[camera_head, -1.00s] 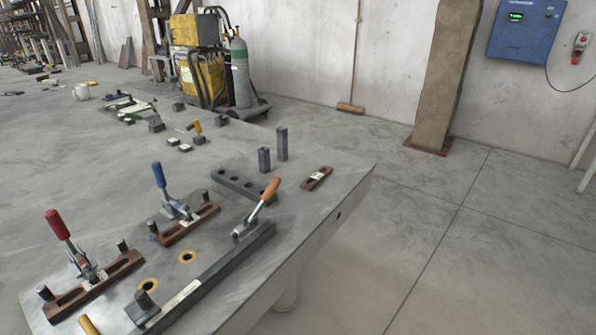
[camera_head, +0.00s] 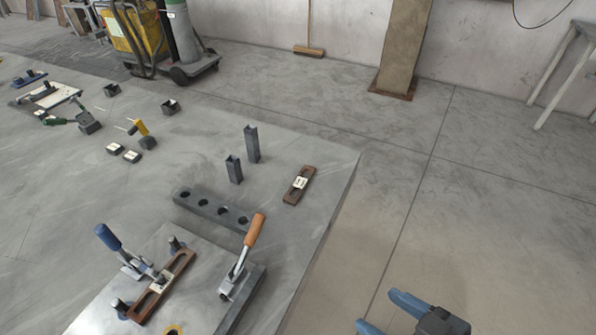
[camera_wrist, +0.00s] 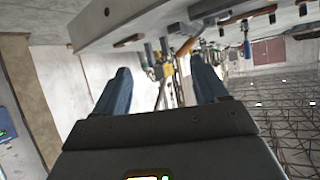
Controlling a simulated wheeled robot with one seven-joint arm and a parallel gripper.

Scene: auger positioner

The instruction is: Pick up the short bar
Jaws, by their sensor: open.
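The short bar (camera_head: 299,185) is a small brown slotted bar with a white label. It lies flat and loose near the table's right edge in the head view. A small brown piece in the wrist view (camera_wrist: 129,40) may be the same bar; I cannot be sure. My gripper (camera_head: 377,308) has blue fingers and is at the lower right of the head view, out past the table edge and apart from the bar. In the wrist view its fingers (camera_wrist: 158,64) are spread with nothing held between them.
Two dark upright square posts (camera_head: 243,157) stand just left of the bar. A dark block with holes (camera_head: 213,209), an orange-handled clamp (camera_head: 247,250) and a blue-handled clamp (camera_head: 125,252) on a longer brown bar are nearer. The floor right of the table (camera_head: 480,220) is clear.

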